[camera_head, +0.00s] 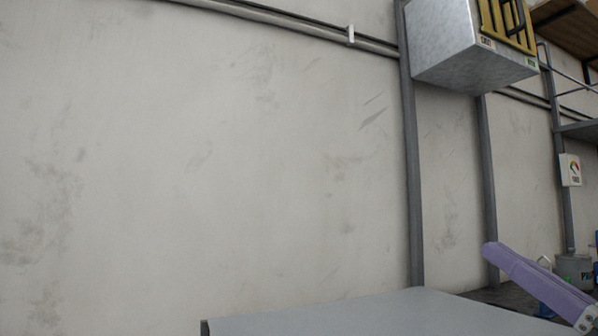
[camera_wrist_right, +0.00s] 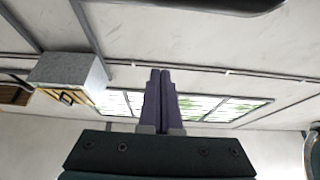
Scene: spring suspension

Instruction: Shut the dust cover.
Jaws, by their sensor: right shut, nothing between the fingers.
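No dust cover can be made out with certainty in either view. My right gripper (camera_head: 492,252) shows at the lower right of the head view, its purple fingers pointing up and left. In the right wrist view its two purple fingers (camera_wrist_right: 160,74) lie together, shut with nothing between them. It is raised to the right of a flat grey surface (camera_head: 370,315) at the bottom of the head view; whether that surface is a tabletop or a cover I cannot tell. My left gripper is not in view.
A metal box with a yellow grille (camera_head: 470,55) hangs high at the right, and in the wrist view (camera_wrist_right: 68,75). Grey posts (camera_head: 412,170) stand along the pale wall. A small gauge box (camera_head: 570,170) and a grey bucket (camera_head: 573,270) are farther right. Windows (camera_wrist_right: 220,108) show behind my fingers.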

